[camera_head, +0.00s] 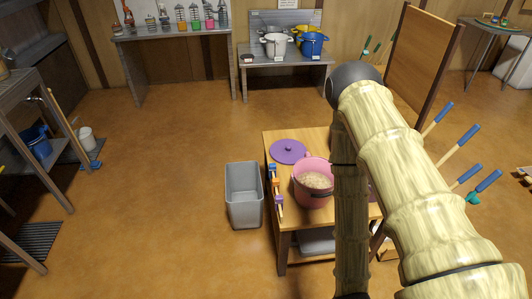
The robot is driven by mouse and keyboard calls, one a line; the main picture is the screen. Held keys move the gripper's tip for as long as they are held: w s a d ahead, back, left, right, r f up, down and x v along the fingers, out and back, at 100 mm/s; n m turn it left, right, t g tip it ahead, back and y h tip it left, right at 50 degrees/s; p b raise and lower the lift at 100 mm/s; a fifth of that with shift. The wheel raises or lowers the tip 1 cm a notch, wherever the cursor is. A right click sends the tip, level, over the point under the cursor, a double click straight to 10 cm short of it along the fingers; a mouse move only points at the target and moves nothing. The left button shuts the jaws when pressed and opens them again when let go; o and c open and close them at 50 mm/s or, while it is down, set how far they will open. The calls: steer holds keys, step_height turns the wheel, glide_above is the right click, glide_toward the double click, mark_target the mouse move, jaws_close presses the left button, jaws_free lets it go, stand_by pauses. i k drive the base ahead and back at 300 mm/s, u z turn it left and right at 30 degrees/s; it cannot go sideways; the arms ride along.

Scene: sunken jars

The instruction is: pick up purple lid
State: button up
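The purple lid (289,151) is a flat disc with a small knob on top. It lies on the far left part of the small wooden table (274,220), knob up. A pink pot (307,190) with light-coloured contents and no lid on it stands just in front of it on the same table. My arm crosses the right half of the view and hides the right side of the table. My gripper cannot be made out, so its state and distance from the lid do not show.
A grey bin (244,194) stands on the floor left of the table. Small coloured items (276,188) hang on the table's left side. A wooden panel (420,60) stands behind my arm. Blue-handled tools (466,175) are at the right. The floor at left centre is clear.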

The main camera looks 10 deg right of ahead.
mark_target(287, 151)
steer(key=u, duration=0.15)
steer(key=i, duration=0.85)
